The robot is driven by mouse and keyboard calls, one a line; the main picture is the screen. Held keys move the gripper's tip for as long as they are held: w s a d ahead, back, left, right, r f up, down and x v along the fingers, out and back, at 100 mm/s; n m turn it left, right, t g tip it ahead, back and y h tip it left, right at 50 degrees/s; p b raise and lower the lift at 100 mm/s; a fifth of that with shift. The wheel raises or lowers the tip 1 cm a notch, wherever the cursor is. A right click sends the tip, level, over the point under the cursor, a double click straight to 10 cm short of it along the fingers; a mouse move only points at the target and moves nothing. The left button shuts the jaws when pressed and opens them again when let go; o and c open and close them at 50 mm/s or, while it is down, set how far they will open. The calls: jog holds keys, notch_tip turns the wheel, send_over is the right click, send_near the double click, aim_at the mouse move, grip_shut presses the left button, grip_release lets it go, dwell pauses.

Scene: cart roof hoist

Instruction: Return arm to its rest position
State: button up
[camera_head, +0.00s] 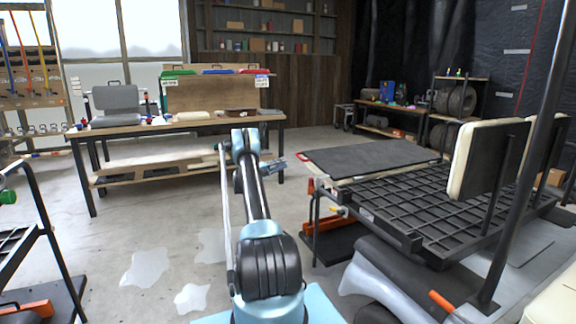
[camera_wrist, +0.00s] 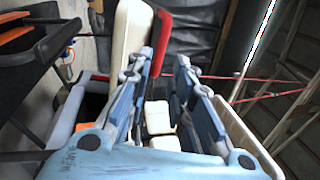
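My arm (camera_head: 258,200) stands up in the middle of the head view, bent at the top. My gripper (camera_head: 275,168) is small there, at the arm's upper end and to its right, in front of the workbench. In the wrist view my gripper (camera_wrist: 166,60) shows two blue-grey fingers standing apart, with nothing held between their tips. Pale blocks (camera_wrist: 158,118) show through the gap lower down; I cannot tell how far off they are.
A cart (camera_head: 420,205) with a black grid deck, a dark mat and cream seats stands to the right. A workbench (camera_head: 180,125) stands behind my arm. A black frame (camera_head: 50,220) is at left. Bare floor (camera_head: 150,215) lies between.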

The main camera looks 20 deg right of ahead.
jog(key=shift+v, duration=0.8)
